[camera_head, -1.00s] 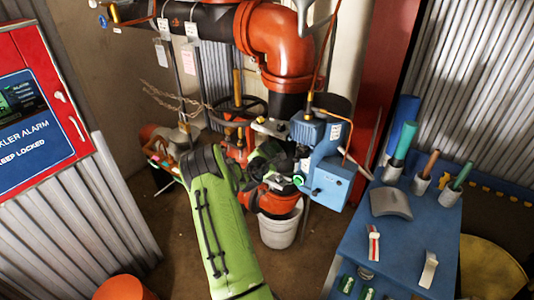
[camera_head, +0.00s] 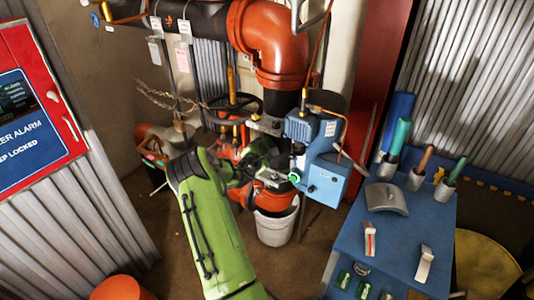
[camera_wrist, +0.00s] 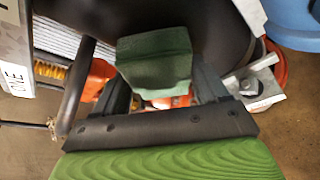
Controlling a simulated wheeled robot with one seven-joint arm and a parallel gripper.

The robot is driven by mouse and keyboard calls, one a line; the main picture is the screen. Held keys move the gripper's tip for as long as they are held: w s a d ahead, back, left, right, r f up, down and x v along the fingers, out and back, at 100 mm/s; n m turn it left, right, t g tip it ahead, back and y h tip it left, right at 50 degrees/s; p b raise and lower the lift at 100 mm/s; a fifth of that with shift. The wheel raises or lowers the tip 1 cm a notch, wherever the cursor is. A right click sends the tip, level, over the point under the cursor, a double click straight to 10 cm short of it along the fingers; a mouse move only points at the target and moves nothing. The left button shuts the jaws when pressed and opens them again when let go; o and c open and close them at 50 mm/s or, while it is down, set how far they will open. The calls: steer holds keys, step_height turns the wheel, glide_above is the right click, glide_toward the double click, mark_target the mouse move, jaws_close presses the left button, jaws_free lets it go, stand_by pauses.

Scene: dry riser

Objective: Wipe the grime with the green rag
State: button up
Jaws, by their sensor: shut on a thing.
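My gripper (camera_wrist: 161,88) is shut on the green rag (camera_wrist: 155,60), a folded dark green piece between the two dark fingers in the wrist view. The rag is in front of a large dark, rounded surface (camera_wrist: 205,28); I cannot tell whether it touches it. In the head view my green arm reaches to the valve and pipe assembly, and my gripper (camera_head: 268,160) is among the orange fittings, left of the blue box. The rag is not clearly visible there. I cannot make out the grime in either view.
A blue box (camera_head: 325,178) is just right of my gripper. A white bucket (camera_head: 276,228) stands below. A handwheel (camera_head: 236,107) and orange pipe elbow (camera_head: 270,45) are close above. A blue bench (camera_head: 395,235) with tools is at right, a red alarm cabinet (camera_head: 35,115) at left.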

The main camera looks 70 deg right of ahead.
steer(key=s+p, duration=0.1)
steer(key=s, duration=0.3)
steer(key=shift+a, duration=0.15)
steer(key=shift+w+r, duration=0.2)
steer(key=shift+w, duration=0.65)
steer(key=shift+w+d+b, duration=0.2)
steer(key=shift+w+b, duration=0.15)
steer(key=shift+w, duration=0.75)
steer(key=w+a, duration=0.1)
steer(key=a, duration=0.5)
steer(key=shift+f+b, duration=0.15)
steer(key=shift+b, duration=0.25)
